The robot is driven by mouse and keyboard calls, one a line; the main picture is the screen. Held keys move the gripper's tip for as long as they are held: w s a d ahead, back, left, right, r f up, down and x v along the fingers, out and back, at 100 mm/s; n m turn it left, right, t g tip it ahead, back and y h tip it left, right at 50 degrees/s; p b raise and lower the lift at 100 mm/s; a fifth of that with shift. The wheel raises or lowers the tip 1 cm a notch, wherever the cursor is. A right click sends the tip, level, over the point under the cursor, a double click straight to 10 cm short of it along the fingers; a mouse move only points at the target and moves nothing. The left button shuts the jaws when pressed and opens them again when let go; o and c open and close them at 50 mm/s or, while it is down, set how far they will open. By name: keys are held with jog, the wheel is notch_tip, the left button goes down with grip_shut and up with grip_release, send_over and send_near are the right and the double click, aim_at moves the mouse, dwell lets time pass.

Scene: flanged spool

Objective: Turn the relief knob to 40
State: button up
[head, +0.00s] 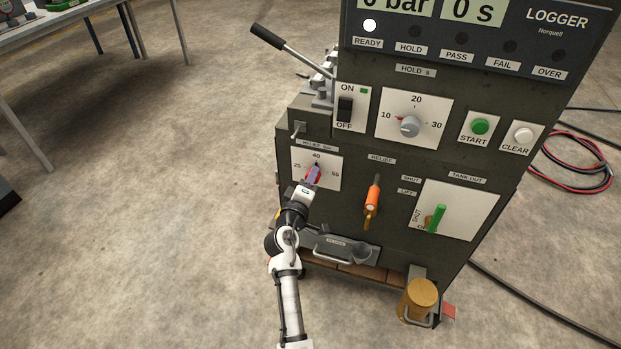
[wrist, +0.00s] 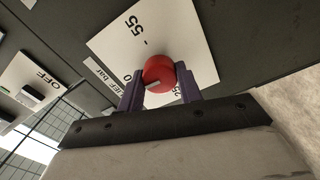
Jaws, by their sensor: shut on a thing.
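The relief knob (head: 319,178) is red and sits on a white dial plate (head: 332,179) marked 25, 40 and 55, on the left of the machine's front. In the wrist view the same red knob (wrist: 159,71) stands between the two purple fingers of my gripper (wrist: 160,90), which are shut on its sides. A small pale mark shows on the knob's near edge. The 55 is clear in the wrist view; the 40 and 25 are partly hidden by the fingers. I cannot tell the exact value the knob points to.
An orange relief lever (head: 373,192) hangs right of the dial, and a green tank-out handle (head: 437,218) is farther right. Above are the on/off switch (head: 345,109) and the hold knob (head: 409,126). A brass-coloured cylinder (head: 422,293) stands low at right.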

dwell(0.4)
jog(key=o, duration=1)
jog(key=b+v, duration=0.3)
jog(key=v, duration=1.1)
jog(key=shift+w+r, duration=0.1)
